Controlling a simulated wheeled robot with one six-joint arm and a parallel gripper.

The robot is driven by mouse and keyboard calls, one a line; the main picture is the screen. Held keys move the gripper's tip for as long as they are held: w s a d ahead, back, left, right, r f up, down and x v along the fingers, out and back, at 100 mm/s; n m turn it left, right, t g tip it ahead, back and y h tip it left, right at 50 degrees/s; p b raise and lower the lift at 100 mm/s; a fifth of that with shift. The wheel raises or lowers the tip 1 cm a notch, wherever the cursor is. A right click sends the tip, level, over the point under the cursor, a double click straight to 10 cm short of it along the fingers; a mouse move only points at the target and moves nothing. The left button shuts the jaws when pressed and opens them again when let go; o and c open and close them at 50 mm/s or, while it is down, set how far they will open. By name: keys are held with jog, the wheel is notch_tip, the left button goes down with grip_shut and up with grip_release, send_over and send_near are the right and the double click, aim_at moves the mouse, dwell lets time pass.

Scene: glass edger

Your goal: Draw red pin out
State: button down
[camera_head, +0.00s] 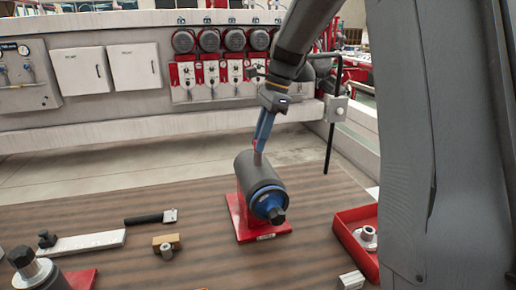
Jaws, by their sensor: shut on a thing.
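A dark grey cylinder (256,175) with a blue end ring (266,200) and a black knob lies on a red base (244,229) on the table. My gripper (259,147) comes down from above with its blue fingers shut over the top of the cylinder. A small bit of the red pin (254,143) shows at the fingers, which hide most of it. A short grey-brown stem stands between the fingertips and the cylinder top. I cannot tell how deep the pin sits.
A red tray (345,233) with a metal part stands to the right. A pale bar (83,244), a black-handled tool (150,217) and a tan block (166,244) lie to the left. Another knobbed fixture (32,270) is at the front left. A machine with red panels stands behind.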

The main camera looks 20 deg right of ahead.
jog(key=shift+r+p, duration=0.55)
jog(key=shift+p, duration=0.1)
dwell(0.4)
jog(key=shift+r+p, duration=1.15)
jog(key=shift+r, duration=0.2)
jog(key=shift+r+p, duration=0.3)
jog(key=shift+r, duration=0.95)
jog(key=shift+r, duration=0.1)
notch_tip(320, 180, up, 4)
jog(key=shift+f, duration=0.1)
